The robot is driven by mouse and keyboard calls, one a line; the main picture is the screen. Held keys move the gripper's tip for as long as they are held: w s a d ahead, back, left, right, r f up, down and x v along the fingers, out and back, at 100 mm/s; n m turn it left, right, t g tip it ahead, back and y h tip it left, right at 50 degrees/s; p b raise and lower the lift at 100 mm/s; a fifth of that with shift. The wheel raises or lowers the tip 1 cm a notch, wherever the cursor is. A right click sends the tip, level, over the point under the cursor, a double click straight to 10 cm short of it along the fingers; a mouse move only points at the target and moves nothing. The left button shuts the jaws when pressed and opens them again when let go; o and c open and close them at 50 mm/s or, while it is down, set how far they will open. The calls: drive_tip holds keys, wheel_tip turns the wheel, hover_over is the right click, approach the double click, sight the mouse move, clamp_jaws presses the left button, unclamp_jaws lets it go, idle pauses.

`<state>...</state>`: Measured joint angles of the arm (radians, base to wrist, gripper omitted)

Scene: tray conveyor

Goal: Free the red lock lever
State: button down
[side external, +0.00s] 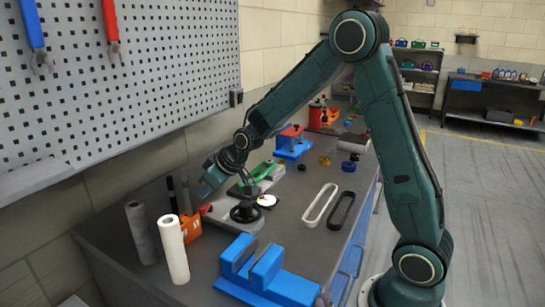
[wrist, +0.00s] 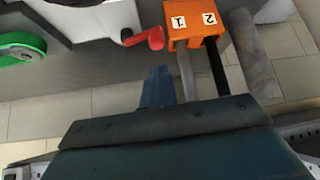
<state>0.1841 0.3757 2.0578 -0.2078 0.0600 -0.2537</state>
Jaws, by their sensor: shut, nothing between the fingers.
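The red lock lever (wrist: 150,38) shows in the wrist view at top centre, its rounded end beside an orange block (wrist: 197,24) labelled 1 and 2. In the side view the lever (side external: 205,210) is a small red spot next to the orange block (side external: 190,228). My gripper (wrist: 158,72) has blue fingers, shut together and empty. In the wrist view the fingertips appear just below the lever, with a gap between. In the side view my gripper (side external: 207,188) is above the bench, close to the lever. Whether it touches anything is not clear there.
A white roll (side external: 173,250) and a grey roll (side external: 140,232) stand at the bench's front left. A blue block fixture (side external: 262,270) is at the front. A black round knob (side external: 246,212) is right of the lever. White (side external: 320,205) and black loops lie farther right.

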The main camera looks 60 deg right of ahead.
sight(202, 206)
drive_tip(key=shift+x, duration=2.55)
drive_tip(key=shift+s+d+n+y, duration=0.1)
drive_tip(key=shift+s+n+y, duration=0.15)
drive_tip(key=shift+n+y, duration=0.25)
drive_tip(key=shift+s+d+f+n+g+y, duration=0.15)
drive_tip(key=shift+s+n+g+y, duration=0.2)
drive_tip(key=shift+n, duration=0.55)
drive_tip(key=n+y, duration=0.1)
drive_tip(key=s+n+g+y, duration=0.1)
drive_tip(key=n, duration=0.1)
drive_tip(key=shift+d, duration=0.4)
drive_tip(key=n, duration=0.1)
drive_tip(key=n+g+y, duration=0.1)
drive_tip(key=n, duration=0.1)
drive_tip(key=shift+s+d+g+y, duration=0.25)
drive_tip(key=shift+s+d, duration=0.1)
drive_tip(key=shift+s, duration=0.05)
drive_tip(key=n, duration=0.1)
drive_tip(key=d+n+g, duration=0.1)
drive_tip(key=n+g+y, duration=0.1)
drive_tip(key=n, duration=0.1)
drive_tip(key=shift+s+d, duration=0.2)
drive_tip(key=shift+s, duration=0.15)
drive_tip(key=shift+d, duration=0.15)
drive_tip(key=shift+s+d, duration=0.1)
drive_tip(key=shift+d, duration=0.05)
